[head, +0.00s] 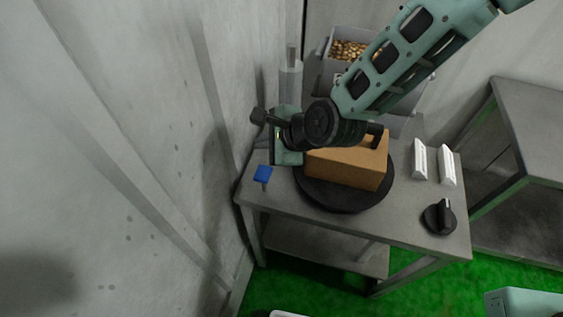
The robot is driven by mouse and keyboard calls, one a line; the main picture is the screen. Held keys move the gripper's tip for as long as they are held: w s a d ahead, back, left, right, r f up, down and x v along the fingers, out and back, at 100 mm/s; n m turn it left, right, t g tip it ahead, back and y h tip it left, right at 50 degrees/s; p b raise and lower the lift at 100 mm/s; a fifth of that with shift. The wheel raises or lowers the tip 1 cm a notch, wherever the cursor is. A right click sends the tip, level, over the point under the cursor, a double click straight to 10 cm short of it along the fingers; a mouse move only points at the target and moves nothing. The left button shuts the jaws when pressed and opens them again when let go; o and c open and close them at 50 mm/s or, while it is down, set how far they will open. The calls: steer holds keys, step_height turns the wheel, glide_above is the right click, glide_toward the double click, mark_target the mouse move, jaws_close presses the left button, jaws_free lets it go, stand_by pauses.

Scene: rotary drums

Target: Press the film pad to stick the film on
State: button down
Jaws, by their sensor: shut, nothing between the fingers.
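A brown box (345,165) sits on a round black turntable (330,197) on the grey metal table (410,228). A small blue block (263,173) stands at the table's left edge, beside the turntable; I cannot tell if it is the film pad. My arm reaches in from the upper right and hides part of the box's top. No film is clearly visible.
Two white bars (420,159) (447,165) and a black knob (440,216) are on the table's right side. A grey bin of brownish pieces (348,49) stands behind. A concrete wall (130,150) closes the left. Another metal table (535,115) is at right.

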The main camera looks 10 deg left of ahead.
mark_target(263, 172)
steer(key=shift+w, duration=0.1)
stand_by(0.3)
step_height(263, 172, down, 9)
steer(key=b, duration=0.6)
stand_by(1.9)
steer(key=shift+f+b, duration=0.35)
steer(key=shift+b, duration=0.25)
steer(key=shift+f+b, duration=0.9)
steer(key=shift+f, duration=0.25)
stand_by(0.9)
steer(key=shift+r, duration=0.1)
steer(key=shift+r+p, duration=1.1)
steer(key=shift+r, duration=0.4)
